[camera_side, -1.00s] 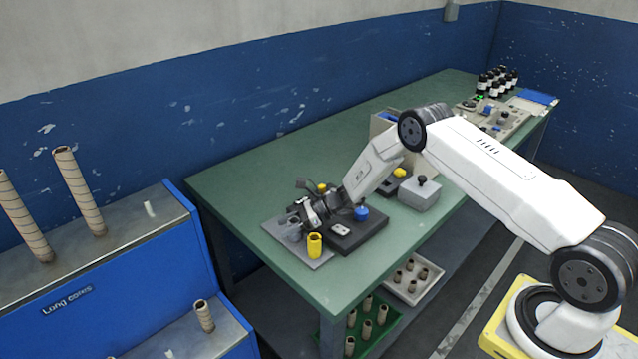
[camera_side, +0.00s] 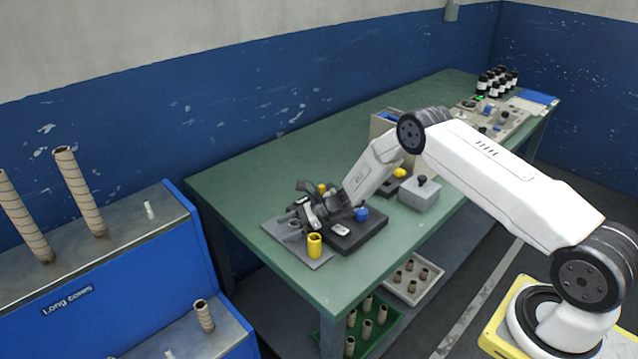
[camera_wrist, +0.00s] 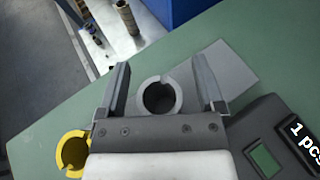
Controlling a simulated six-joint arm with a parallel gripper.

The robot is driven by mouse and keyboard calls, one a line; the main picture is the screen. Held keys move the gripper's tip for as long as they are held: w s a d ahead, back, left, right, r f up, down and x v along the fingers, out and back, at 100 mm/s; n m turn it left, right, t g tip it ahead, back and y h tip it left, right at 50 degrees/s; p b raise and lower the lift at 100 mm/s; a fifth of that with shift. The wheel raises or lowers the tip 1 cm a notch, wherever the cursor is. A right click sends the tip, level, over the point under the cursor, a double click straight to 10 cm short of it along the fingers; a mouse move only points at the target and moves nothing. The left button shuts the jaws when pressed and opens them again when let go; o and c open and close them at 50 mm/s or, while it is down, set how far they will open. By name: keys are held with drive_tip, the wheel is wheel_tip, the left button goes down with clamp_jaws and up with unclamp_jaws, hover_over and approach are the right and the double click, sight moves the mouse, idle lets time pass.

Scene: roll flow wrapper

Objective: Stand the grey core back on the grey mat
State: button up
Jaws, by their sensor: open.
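The grey core (camera_wrist: 176,96) stands upright with its open top showing in the wrist view, between the two fingers of my gripper (camera_wrist: 160,78). The fingers are apart, with a gap visible on both sides of the core. The grey mat (camera_wrist: 230,66) shows beyond and to the right of the core.
A yellow core (camera_side: 314,245) stands close by, at the lower left in the wrist view (camera_wrist: 70,150). A dark counting scale (camera_side: 358,236) is right beside the mat, its display reading "1 pcs". A blue knob (camera_side: 361,214) stands near. The green bench (camera_side: 235,180) is clear behind.

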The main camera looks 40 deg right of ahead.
drive_tip(key=shift+r, duration=0.1)
drive_tip(key=v, duration=1.2)
idle(0.4)
drive_tip(key=shift+s+a+r+n+g, duration=0.25)
drive_tip(key=shift+a+r+n+g, duration=0.05)
drive_tip(key=shift+a+n, duration=0.1)
drive_tip(key=s+a+r+n+g+h, duration=0.1)
drive_tip(key=s+a+r+n+h, duration=0.2)
drive_tip(key=s+n, duration=0.8)
drive_tip(key=s+a+r+n+g+h, duration=0.2)
drive_tip(key=s+r+n+h, duration=0.6)
drive_tip(key=s+n, duration=0.4)
drive_tip(key=shift+s+a+r+g+h, duration=0.3)
drive_tip(key=shift+s+a+r, duration=0.25)
drive_tip(key=shift+a+r, duration=0.1)
